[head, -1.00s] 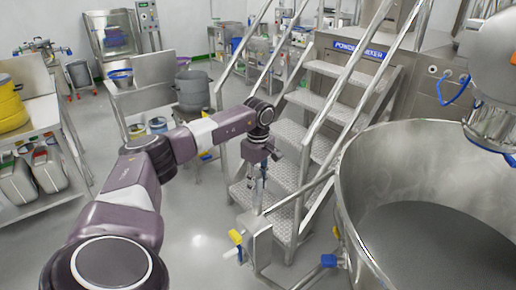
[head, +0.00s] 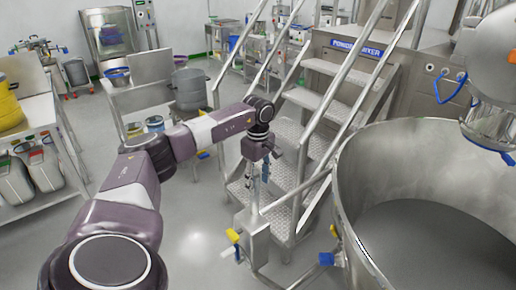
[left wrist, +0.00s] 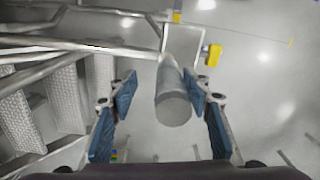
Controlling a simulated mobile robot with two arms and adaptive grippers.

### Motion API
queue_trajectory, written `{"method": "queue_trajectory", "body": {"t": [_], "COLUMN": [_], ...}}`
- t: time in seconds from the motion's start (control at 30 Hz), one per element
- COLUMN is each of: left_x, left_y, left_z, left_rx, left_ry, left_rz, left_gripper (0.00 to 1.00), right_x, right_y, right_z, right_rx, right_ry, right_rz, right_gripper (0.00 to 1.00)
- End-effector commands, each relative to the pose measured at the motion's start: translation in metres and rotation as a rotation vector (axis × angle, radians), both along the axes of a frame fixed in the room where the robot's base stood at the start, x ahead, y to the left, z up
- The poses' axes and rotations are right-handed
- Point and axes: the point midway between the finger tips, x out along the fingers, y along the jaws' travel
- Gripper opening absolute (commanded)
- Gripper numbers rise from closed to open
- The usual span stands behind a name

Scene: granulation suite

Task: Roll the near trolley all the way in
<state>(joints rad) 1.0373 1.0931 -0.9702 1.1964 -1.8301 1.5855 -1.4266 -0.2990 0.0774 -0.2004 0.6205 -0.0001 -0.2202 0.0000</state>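The near trolley carries a large steel bowl (head: 430,165) at the right of the head view. Its frame has a bar and an upright steel post (head: 256,228) on its left side, with small yellow and blue parts low down. My left gripper (head: 260,176) points down above this post. In the left wrist view a grey cylindrical handle (left wrist: 174,104) stands between the blue finger pads of my left gripper (left wrist: 160,82). The fingers are spread, with a clear gap on the left and a narrow one on the right. My right gripper is not in view.
Steel steps (head: 300,130) with handrails stand close behind the post, beside the mixer cabinet (head: 355,62). A bench with a grey pot (head: 190,88) is at the back left. A shelf table (head: 30,125) is at the far left. The floor (head: 195,235) between is clear.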

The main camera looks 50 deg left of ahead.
Motion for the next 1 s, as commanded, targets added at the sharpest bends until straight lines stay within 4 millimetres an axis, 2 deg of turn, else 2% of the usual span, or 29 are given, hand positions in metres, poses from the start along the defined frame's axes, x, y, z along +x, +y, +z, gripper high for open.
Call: {"method": "queue_trajectory", "body": {"t": [0.2, 0.33, 0.7, 0.83, 1.0], "left_x": [-0.001, 0.000, 0.001, 0.001, 0.000], "left_y": [0.001, 0.002, 0.000, 0.000, 0.000], "left_z": [0.000, 0.011, 0.086, 0.106, 0.119], "left_rx": [0.002, 0.002, 0.001, 0.000, 0.000], "left_ry": [0.001, -0.002, -0.005, -0.003, -0.002], "left_rz": [0.001, 0.002, 0.000, -0.001, -0.002], "left_gripper": [0.44, 0.44, 0.44, 0.44, 0.44], "right_x": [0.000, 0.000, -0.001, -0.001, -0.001], "right_y": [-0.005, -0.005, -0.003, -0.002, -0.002], "right_z": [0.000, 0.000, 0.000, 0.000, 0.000], "right_rx": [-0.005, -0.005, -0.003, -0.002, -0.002], "right_ry": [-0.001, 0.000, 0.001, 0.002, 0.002], "right_rz": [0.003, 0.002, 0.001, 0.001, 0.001], "right_gripper": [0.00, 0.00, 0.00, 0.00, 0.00]}}
